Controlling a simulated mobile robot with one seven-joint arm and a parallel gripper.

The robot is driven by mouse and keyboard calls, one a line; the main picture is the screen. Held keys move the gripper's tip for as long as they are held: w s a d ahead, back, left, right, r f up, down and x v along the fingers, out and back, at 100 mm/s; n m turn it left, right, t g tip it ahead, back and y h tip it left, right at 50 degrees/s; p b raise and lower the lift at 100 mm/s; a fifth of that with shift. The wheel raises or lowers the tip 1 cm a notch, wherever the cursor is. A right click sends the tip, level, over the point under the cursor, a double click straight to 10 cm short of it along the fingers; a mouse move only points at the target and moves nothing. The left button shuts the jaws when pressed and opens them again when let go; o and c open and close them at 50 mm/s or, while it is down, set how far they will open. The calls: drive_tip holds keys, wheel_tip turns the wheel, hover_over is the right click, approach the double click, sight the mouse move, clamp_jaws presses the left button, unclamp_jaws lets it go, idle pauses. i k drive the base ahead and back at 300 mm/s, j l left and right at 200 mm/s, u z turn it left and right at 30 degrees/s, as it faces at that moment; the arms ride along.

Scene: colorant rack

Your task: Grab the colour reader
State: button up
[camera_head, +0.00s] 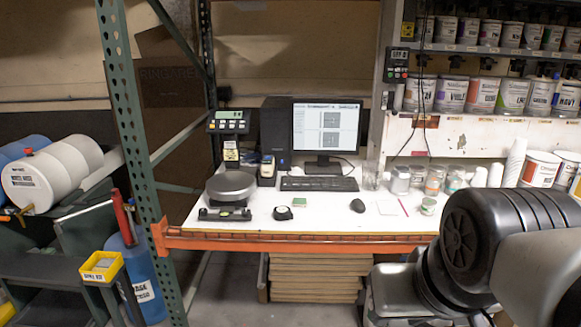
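A small upright handheld device (266,169), dark with a yellow and pale front, stands on the white bench (330,222) left of the keyboard. It looks most like the colour reader, but it is too small to be sure. A small round black-and-white object (283,213) lies nearer the bench's front edge; I cannot tell exactly what it is. My gripper is not in view. Only dark and grey parts of my own arm show at the lower right, well apart from both objects.
A round-topped scale (231,188) stands at the bench's left, by a green post (130,130). A monitor (327,128), keyboard (318,184) and mouse (357,205) sit centrally. Several jars and cans fill the right. An orange beam (300,245) runs along the front.

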sight(268, 166)
drive_tip(key=i+j, duration=0.5)
drive_tip(key=i, duration=0.15)
drive_tip(key=i+j, duration=1)
drive_tip(key=i, duration=0.25)
